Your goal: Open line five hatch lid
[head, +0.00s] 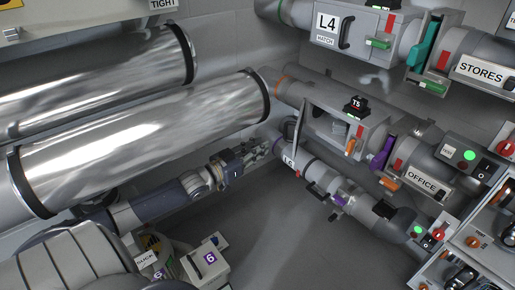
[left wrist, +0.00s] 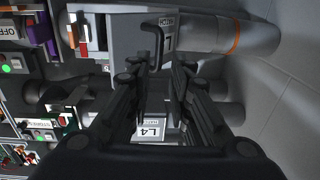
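The line five hatch box (head: 372,137) is on the middle pipe in the head view. Its front looks open, with a grey shape inside. A thin panel (head: 300,117), seen nearly edge-on, stands out at its left and looks like the swung-out lid. My right gripper is not in view.
The L4 hatch (head: 352,28) above is shut. A lower pipe (head: 318,172) with a small label runs just right of my left gripper. Large metal cylinders (head: 150,130) fill the left. A box marked 6 (head: 208,258) sits below. The floor (head: 285,240) is clear.

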